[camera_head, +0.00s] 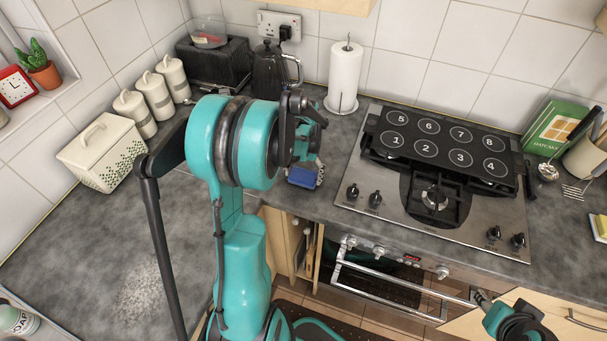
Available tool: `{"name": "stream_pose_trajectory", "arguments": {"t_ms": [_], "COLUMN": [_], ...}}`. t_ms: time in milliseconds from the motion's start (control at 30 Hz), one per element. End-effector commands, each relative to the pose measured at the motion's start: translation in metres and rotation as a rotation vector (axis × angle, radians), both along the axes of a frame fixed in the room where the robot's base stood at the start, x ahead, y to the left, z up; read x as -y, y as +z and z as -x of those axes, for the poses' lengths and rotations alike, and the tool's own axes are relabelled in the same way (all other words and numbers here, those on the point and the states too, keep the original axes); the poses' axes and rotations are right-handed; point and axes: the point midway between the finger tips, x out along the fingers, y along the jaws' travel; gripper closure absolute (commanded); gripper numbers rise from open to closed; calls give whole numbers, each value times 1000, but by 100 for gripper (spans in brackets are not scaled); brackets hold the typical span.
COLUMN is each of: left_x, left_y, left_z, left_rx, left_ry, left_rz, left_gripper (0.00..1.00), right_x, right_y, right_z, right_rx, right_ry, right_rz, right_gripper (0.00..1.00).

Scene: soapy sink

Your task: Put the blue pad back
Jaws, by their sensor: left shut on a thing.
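The blue pad (305,177) is at the tips of my left gripper (308,164), near the front edge of the dark worktop, left of the hob. The gripper is shut on the pad; its fingers and wrist hide the upper part. I cannot tell whether the pad touches the worktop. The black board with numbered round spots, 1 to 8 (441,144), lies over the back of the hob. Part of my right arm shows at the lower right, by the end of the oven handle; its gripper (482,298) is too small and unclear to read.
A kettle (268,72), paper roll (345,72) and toaster (213,62) stand at the back. White canisters (153,95) and a bread bin (103,152) stand at the left. A pale speckled patch (147,290) marks the left worktop. A green box (556,128) stands right.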

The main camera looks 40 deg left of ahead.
Motion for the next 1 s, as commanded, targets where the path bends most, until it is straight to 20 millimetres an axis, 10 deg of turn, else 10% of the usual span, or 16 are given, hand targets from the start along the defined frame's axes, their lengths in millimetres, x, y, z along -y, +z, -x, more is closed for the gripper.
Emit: {"name": "stream_pose_trajectory", "arguments": {"t_ms": [133, 167, 233, 667, 1000], "left_x": [0, 0, 0, 0, 0], "left_y": [-5, -4, -3, 4, 75], "left_z": [0, 0, 0, 0, 0], "left_rx": [0, 0, 0, 0, 0], "left_ry": [0, 0, 0, 0, 0], "left_rz": [0, 0, 0, 0, 0], "left_gripper": [50, 16, 3, 3, 3], "right_x": [0, 0, 0, 0, 0], "right_y": [-5, -4, -3, 3, 23], "right_z": [0, 0, 0, 0, 0], "right_rx": [0, 0, 0, 0, 0], "right_ry": [0, 0, 0, 0, 0], "right_rz": [0, 0, 0, 0, 0], "right_gripper": [60, 60, 60, 60, 60]}}
